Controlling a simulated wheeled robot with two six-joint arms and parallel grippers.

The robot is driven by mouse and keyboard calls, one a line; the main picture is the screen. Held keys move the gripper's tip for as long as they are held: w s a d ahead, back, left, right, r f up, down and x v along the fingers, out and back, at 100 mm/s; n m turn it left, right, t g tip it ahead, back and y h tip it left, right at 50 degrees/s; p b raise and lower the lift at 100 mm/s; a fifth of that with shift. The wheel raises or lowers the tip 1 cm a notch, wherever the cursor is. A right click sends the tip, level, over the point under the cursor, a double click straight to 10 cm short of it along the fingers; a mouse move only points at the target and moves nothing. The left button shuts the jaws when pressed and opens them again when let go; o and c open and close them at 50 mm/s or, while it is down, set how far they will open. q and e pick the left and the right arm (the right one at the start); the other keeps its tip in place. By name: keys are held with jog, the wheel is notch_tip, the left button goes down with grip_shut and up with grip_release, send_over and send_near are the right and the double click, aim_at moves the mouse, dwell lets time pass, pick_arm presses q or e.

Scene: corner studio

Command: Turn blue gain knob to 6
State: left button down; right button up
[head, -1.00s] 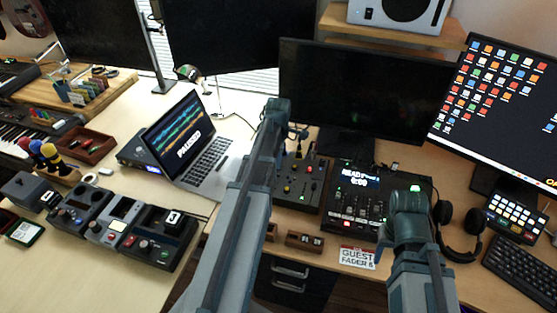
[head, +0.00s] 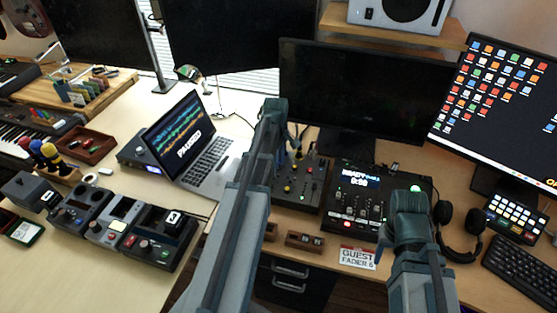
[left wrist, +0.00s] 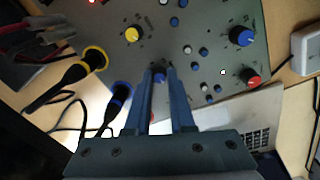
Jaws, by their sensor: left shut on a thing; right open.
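The grey mixer panel (left wrist: 112,62) fills the upper left wrist view, with several coloured knobs. My left gripper (left wrist: 160,76) has its fingers shut on a small blue knob (left wrist: 159,72) on the panel. A large blue knob (left wrist: 241,36), a red knob (left wrist: 251,76) and a yellow knob (left wrist: 133,34) stand apart from the fingers. I cannot read any scale marks around the held knob. In the head view the mixer (head: 312,202) is beside my left arm, which hides its left part and most of the gripper. My right gripper's fingers are hidden behind its arm.
Yellow-ringed (left wrist: 95,57) and blue-ringed (left wrist: 121,92) cable plugs lie close to the left of the fingers. The open laptop (head: 215,160) stands left of the mixer. A black console (head: 345,205) stands right of it, with a monitor (head: 360,95) behind.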

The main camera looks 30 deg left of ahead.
pick_arm(q)
jog(key=m, duration=1.4)
jog(key=shift+w+m+g, duration=0.1)
jog(key=shift+m+g, duration=0.2)
jog(key=m, duration=0.5)
jog(key=shift+m, duration=2.5)
jog(key=c, duration=0.8)
grip_release()
jog(key=shift+o, duration=0.2)
